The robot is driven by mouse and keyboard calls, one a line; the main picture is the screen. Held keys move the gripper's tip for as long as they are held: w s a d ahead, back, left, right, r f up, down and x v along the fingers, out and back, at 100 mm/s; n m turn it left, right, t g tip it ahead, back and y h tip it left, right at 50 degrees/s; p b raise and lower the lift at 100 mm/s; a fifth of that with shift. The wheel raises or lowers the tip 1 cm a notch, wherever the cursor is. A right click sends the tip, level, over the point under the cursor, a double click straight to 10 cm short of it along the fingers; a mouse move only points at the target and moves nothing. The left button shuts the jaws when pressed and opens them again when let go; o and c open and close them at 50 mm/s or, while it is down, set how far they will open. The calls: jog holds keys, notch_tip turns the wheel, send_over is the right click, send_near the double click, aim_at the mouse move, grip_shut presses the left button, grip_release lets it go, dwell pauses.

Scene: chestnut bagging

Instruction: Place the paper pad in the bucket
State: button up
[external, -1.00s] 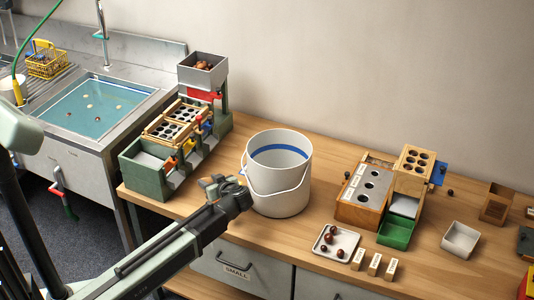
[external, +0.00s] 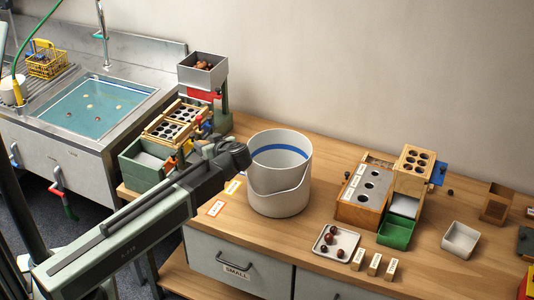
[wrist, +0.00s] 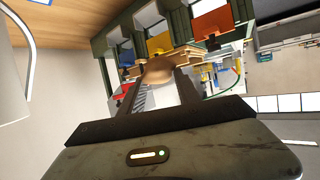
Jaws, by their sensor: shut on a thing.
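The white bucket (external: 281,196) with a blue band inside stands upright on the bench, its wire handle hanging at the front. Its pale wall also shows at the left edge of the wrist view (wrist: 12,75). In the external view my gripper (external: 222,152) is raised just left of the bucket's rim, outside the opening. There the pad is hidden behind my wrist.
A green sorting rack (external: 148,162) with coloured levers stands close behind my gripper. Label cards (external: 215,208) lie on the bench left of the bucket. A wooden sorter (external: 365,190) and a chestnut tray (external: 335,242) stand to the right.

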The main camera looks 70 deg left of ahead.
notch_tip(320, 180, up, 7)
jog(key=p, duration=0.4)
jog(key=shift+f, duration=0.25)
jog(key=shift+w+d, duration=0.1)
jog(key=shift+w, duration=0.3)
jog(key=w+d+m+t, duration=0.3)
jog(key=w+d, duration=0.1)
jog(key=w, duration=0.5)
jog(key=w+d+m+t, duration=0.25)
jog(key=w+d, duration=0.25)
jog(key=w, duration=0.3)
jog(key=m+t+h+b, duration=0.3)
jog(key=m+t+b, duration=0.35)
jog(key=b, duration=1.05)
send_over(323, 216)
notch_tip(323, 216, down, 17)
jog(key=shift+t+h, duration=0.3)
notch_tip(323, 216, down, 8)
jog(key=b, duration=0.8)
jog(key=shift+a, duration=0.1)
jog(key=shift+s+r, duration=0.1)
jog(key=shift+r, duration=0.05)
